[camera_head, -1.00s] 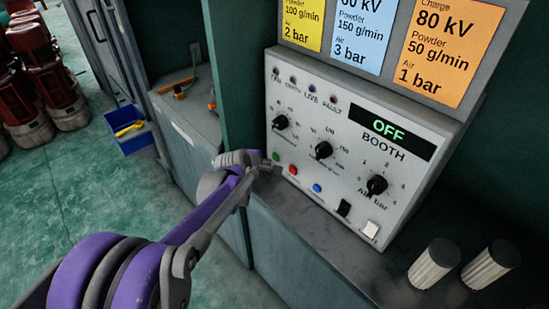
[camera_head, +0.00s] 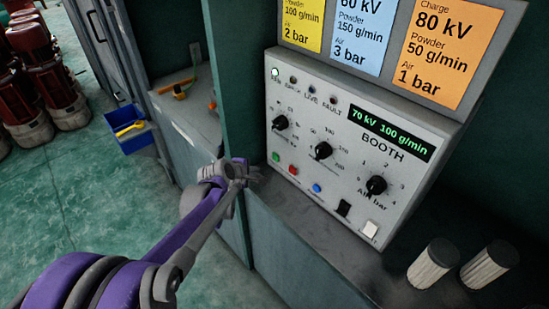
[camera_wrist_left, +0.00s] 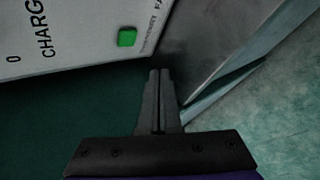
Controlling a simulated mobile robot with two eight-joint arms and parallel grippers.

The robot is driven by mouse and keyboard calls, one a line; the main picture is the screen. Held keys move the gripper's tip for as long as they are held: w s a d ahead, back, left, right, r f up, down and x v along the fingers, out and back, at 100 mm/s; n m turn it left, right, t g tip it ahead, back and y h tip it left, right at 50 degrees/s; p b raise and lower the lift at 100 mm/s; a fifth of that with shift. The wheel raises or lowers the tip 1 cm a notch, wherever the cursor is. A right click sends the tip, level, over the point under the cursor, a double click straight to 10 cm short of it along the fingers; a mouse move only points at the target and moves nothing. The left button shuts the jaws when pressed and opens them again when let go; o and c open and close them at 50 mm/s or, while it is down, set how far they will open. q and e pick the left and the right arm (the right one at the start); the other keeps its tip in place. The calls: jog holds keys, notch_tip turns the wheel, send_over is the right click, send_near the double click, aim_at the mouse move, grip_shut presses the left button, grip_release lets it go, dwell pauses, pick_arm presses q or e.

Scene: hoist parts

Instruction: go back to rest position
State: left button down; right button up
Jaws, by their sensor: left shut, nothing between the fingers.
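My left gripper (camera_head: 252,174) is in front of the left end of the booth control panel (camera_head: 345,145), apart from it, near the green button (camera_head: 276,157). In the left wrist view its fingers (camera_wrist_left: 158,90) are together with nothing between them. The green button (camera_wrist_left: 127,37) shows there above and left of the fingertips. The panel's display (camera_head: 390,133) reads "70 kV 100 g/min" in green, and a lamp (camera_head: 276,72) at its upper left is lit. My right gripper is in neither view.
The panel stands on a grey counter (camera_head: 300,222) with two ribbed cylinders (camera_head: 433,263) at its right. Yellow, blue and orange setting cards (camera_head: 440,45) hang above. A blue bin (camera_head: 130,130) and red machines (camera_head: 30,80) stand left. Green floor (camera_head: 70,205) is clear.

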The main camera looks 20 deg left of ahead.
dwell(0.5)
pick_arm(q)
jog(key=s+d+r+m+g+h+p, duration=0.15)
jog(key=s+d+r+m+p, duration=0.3)
jog(key=s+d+m, duration=0.65)
jog(key=s+d+m+g+y+p, duration=0.1)
jog(key=s+d+m+g+p, duration=0.1)
jog(key=s+m, duration=0.7)
jog(key=s+d+g, duration=0.1)
jog(key=s+d, duration=0.1)
jog(key=s, duration=0.4)
jog(key=shift+s+m+p, duration=0.3)
jog(key=shift+s+p, duration=0.05)
jog(key=shift+f, duration=0.1)
